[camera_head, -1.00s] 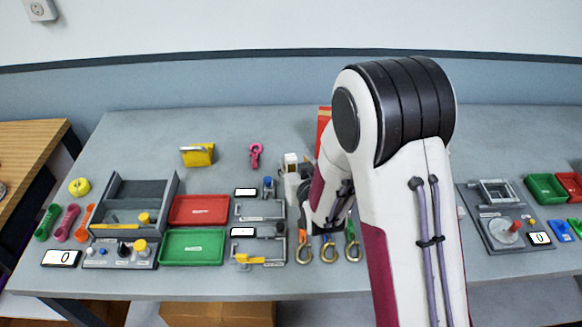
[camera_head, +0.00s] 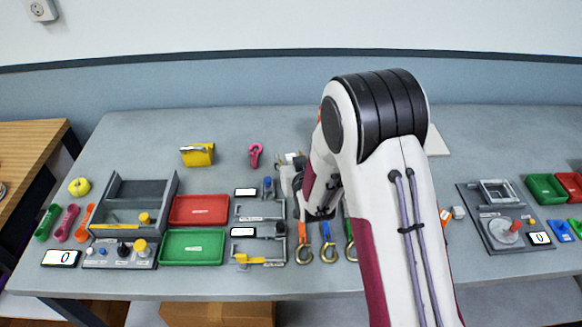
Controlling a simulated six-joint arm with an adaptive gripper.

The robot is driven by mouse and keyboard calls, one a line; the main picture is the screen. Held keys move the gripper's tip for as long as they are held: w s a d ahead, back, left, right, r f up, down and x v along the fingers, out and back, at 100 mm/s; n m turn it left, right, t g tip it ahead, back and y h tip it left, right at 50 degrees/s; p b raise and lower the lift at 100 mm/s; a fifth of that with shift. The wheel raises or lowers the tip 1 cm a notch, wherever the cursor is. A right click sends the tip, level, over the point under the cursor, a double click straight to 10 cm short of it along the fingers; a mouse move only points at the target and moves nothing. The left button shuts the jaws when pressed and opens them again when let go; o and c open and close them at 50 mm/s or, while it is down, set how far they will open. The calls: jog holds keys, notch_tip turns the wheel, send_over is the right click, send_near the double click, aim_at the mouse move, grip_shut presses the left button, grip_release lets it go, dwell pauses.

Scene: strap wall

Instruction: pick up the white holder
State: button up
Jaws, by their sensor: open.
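A small white piece (camera_head: 290,157), likely the white holder, shows on the back middle of the table, right of the pink carabiner-like piece (camera_head: 255,155). It is mostly hidden by my gripper. My gripper (camera_head: 291,163) is open, its tips close around or just in front of this piece. I cannot tell whether they touch it. My arm covers the view just right of the gripper.
A latch fixture (camera_head: 262,210), red tray (camera_head: 199,210) and green tray (camera_head: 192,247) lie left of the gripper. Strapped brass hooks (camera_head: 329,254) are in front. A yellow block (camera_head: 197,155) stands at the back left. A pale panel (camera_head: 436,141) shows right of my arm.

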aim_at(291, 157)
grip_shut()
jog(key=shift+r, duration=0.15)
dwell(0.4)
jog(key=shift+r, duration=4.9)
